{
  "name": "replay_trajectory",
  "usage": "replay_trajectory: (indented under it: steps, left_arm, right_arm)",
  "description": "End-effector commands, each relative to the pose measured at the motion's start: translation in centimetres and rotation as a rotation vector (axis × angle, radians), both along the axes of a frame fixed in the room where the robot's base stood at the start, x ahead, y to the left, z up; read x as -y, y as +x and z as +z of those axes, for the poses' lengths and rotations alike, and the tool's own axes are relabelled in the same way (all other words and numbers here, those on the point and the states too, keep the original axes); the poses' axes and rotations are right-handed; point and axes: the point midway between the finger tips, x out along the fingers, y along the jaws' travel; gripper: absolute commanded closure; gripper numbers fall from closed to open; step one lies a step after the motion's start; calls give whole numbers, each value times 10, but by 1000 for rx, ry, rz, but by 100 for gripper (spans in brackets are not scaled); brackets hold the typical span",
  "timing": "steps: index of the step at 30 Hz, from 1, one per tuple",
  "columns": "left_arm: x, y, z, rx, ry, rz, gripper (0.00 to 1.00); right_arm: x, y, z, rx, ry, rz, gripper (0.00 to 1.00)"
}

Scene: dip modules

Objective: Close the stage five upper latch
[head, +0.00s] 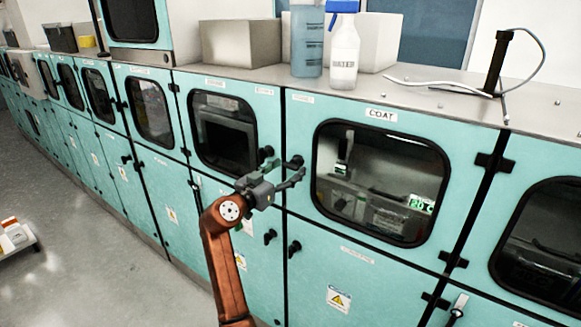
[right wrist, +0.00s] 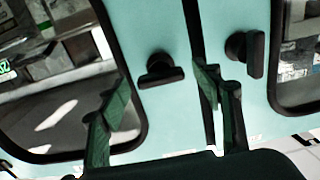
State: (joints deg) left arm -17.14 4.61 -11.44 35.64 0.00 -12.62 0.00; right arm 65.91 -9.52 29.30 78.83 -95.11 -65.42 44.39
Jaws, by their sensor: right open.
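My right gripper (head: 284,172) is open and empty in front of the seam between two upper teal doors. In the right wrist view its fingers (right wrist: 164,92) are spread, with one black latch (right wrist: 160,68) showing between them on the windowed door, its bar lying crosswise. A second black latch (right wrist: 252,53) shows past the right finger on the neighbouring door, its bar closer to upright. In the head view that neighbouring door's latch (head: 266,152) shows just above the gripper. I cannot tell contact or read any stage number. My left gripper is out of view.
The upper door marked COAT (head: 480,160) is right of the gripper and looks flush. Lower black latches (head: 270,236) stick out below. A spray bottle (head: 344,55) and a blue bottle (head: 306,45) stand on the cabinet top. Grey floor (head: 90,250) is open at left.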

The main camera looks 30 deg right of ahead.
Motion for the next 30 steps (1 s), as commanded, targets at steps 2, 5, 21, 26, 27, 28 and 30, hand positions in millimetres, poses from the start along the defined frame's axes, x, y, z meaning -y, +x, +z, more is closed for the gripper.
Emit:
replay_trajectory:
  steps: [2,5,21,26,27,28,30]
  left_arm:
    - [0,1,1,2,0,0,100]
    - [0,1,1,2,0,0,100]
    - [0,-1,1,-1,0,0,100]
    - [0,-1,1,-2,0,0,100]
    - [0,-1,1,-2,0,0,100]
    - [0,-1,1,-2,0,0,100]
    - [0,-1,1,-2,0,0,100]
  right_arm:
    - [10,4,1,0,0,-1,41]
    - [16,7,1,0,0,1,41]
    - [20,9,0,0,0,2,54]
    - [20,9,0,0,0,2,65]
    - [20,9,0,0,0,2,68]
    - [20,9,0,0,0,2,70]
    - [20,9,0,0,0,2,75]
